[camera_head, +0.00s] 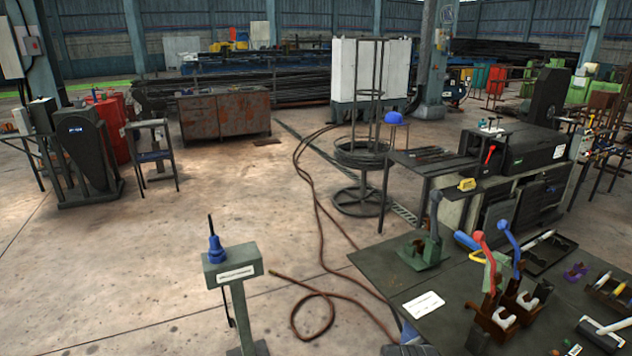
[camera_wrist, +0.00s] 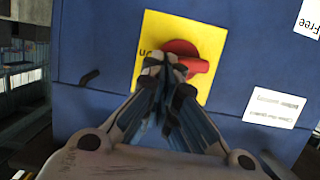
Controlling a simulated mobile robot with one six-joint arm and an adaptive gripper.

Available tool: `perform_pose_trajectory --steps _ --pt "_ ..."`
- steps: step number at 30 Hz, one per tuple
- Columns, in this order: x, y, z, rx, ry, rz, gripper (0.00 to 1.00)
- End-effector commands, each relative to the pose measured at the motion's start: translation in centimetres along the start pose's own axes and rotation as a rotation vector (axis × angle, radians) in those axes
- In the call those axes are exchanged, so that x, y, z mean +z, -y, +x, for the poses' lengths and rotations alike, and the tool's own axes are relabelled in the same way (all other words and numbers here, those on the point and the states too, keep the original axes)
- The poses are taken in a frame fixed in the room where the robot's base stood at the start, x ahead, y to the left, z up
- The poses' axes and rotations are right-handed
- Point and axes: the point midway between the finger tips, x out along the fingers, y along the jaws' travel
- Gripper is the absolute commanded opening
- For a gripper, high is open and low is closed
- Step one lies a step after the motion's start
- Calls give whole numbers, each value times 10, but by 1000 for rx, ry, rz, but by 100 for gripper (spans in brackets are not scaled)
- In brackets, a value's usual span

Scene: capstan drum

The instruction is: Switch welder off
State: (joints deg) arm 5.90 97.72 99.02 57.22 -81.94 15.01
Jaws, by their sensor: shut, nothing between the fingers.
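In the wrist view a blue housing (camera_wrist: 100,40) fills most of the picture. It carries a yellow plate (camera_wrist: 165,25) with a red rotary switch (camera_wrist: 183,47). The switch's handle stretches to the right, and its lower left part is hidden behind my fingers. A partly covered word, seemingly "on", shows at the plate's left edge. My gripper (camera_wrist: 166,70) is shut and empty, with its fingertips in front of the switch's lower left side. I cannot tell whether they touch it. My gripper and the blue housing cannot be made out in the head view.
White labels stick to the housing at the right (camera_wrist: 272,107) and top right (camera_wrist: 308,20). The head view shows a dark workbench (camera_head: 385,258) with lever tools, a green pedestal (camera_head: 232,268), a brown hose (camera_head: 312,205) on the floor, and open floor at the left.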

Motion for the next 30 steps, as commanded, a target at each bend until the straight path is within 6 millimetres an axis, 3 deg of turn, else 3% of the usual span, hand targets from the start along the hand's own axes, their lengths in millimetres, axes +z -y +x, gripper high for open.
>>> perform_pose_trajectory --steps 30 --pt "-9 7 -2 -3 7 -7 0"
